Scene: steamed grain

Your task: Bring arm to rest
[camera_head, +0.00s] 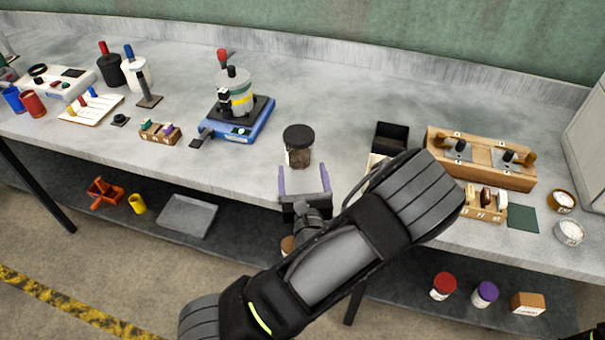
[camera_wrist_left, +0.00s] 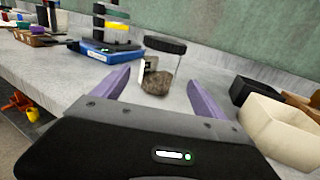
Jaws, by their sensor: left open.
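My left gripper (camera_head: 304,184) is open, with purple fingers spread and nothing between them. It is near the front edge of the grey bench (camera_head: 350,95). A clear jar with a black lid (camera_head: 298,148) and brown contents stands upright on the bench just beyond the fingertips. In the left wrist view, the jar (camera_wrist_left: 158,82) shows between and beyond the two fingers (camera_wrist_left: 160,92). My left arm (camera_head: 340,260) reaches across the lower middle of the head view. My right gripper is not in view.
A blue-based device (camera_head: 232,130) stands left of the jar. A black bin (camera_head: 391,137), a cream box (camera_wrist_left: 285,130) and a wooden rack (camera_head: 482,160) are to the right. The lower shelf holds a grey tray (camera_head: 187,216) and lidded jars (camera_head: 443,286). Bench space behind the jar is clear.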

